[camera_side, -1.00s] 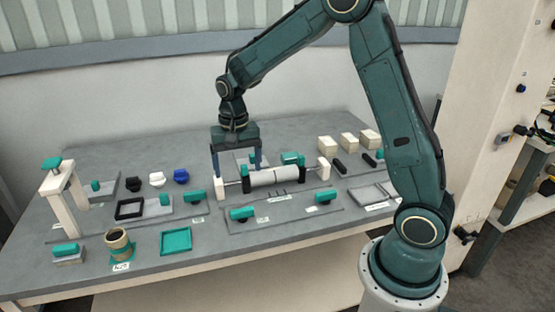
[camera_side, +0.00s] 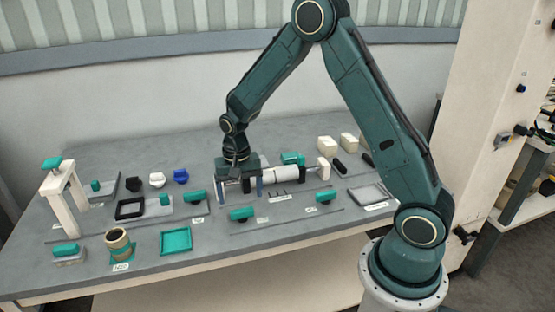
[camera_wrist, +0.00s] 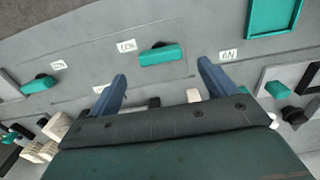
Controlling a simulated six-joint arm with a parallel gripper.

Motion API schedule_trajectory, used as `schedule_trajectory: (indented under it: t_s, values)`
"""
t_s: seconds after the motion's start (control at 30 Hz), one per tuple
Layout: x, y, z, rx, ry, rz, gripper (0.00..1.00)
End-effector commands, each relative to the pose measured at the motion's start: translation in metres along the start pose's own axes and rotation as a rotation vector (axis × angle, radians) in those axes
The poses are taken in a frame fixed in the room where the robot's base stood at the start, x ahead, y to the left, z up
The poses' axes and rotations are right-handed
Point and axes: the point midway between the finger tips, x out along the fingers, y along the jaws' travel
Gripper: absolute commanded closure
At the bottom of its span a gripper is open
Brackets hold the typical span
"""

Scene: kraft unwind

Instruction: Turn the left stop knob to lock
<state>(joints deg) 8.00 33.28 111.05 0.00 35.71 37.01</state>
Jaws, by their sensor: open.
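The left stop knob (camera_side: 242,213) is a teal bar handle on a dark round base, at the left of the grey front plate. It also shows in the wrist view (camera_wrist: 160,54), its bar nearly level in the picture, with a small white label on each side. The lettering is too small to read surely. My gripper (camera_side: 240,189) is open and empty, low by the left end of the roll and just behind the knob. In the wrist view the knob lies just beyond and between my fingertips (camera_wrist: 161,70), apart from both.
The white roll (camera_side: 275,175) on its shaft stands close to my gripper. A second teal knob (camera_side: 326,197) is on the right of the plate, another (camera_side: 195,196) to the left. A teal tray (camera_side: 176,240) lies front left. The table's front edge is clear.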

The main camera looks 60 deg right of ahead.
Motion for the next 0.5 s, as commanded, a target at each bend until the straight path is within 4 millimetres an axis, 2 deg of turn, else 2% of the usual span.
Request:
schedule_trajectory:
  t_s: [0.2,0.5]
  values:
    - [0.030,0.000,0.000,0.000,-0.001,0.001,0.16]
    - [0.050,0.000,0.000,0.000,0.000,0.000,0.16]
